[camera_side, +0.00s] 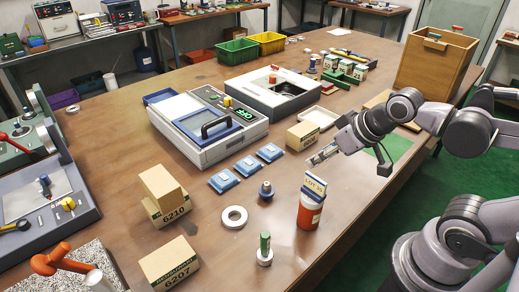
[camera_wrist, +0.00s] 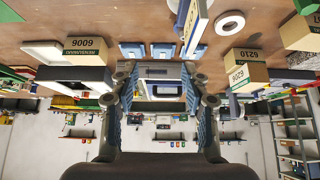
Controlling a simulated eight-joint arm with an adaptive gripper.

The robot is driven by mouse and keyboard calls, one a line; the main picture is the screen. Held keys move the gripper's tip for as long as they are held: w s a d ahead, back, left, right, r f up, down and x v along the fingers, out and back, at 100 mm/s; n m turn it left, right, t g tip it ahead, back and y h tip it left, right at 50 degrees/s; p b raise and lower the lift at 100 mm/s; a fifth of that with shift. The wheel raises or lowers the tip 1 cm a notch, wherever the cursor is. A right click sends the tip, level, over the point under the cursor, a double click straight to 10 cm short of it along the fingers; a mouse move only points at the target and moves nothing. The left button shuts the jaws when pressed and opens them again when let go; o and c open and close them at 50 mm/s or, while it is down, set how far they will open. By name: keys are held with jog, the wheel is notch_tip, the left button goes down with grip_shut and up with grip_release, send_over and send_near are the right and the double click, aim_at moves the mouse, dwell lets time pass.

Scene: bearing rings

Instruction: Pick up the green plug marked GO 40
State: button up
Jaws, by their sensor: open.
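A small green plug (camera_side: 265,241) stands upright on a pale round base near the front of the table in the side view. Its marking is too small to read. A green piece at the top right corner of the wrist view (camera_wrist: 306,6) looks like the same plug, cut by the frame edge. My gripper (camera_side: 320,155) is above the table, up and to the right of the plug and well apart from it. In the wrist view the fingers of my gripper (camera_wrist: 158,75) are spread with nothing between them.
A white ring (camera_side: 234,217), a blue-grey plug (camera_side: 266,191), blue pads (camera_side: 247,166) and boxes 6210 (camera_side: 165,209) and 6207 (camera_side: 170,264) are nearby. Bare table surrounds the plug.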

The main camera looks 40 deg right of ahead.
dwell(0.3)
jog(key=n+g, duration=0.7)
jog(key=n, duration=1.2)
send_near(265, 250)
jog(key=shift+w+d+f, duration=0.4)
jog(key=shift+d+f, duration=0.05)
jog(key=shift+d, duration=0.1)
jog(key=shift+a+f, duration=0.1)
jog(key=shift+f, duration=0.4)
jog(key=shift+a+f, duration=0.1)
jog(key=shift+f, duration=4.8)
grip_shut()
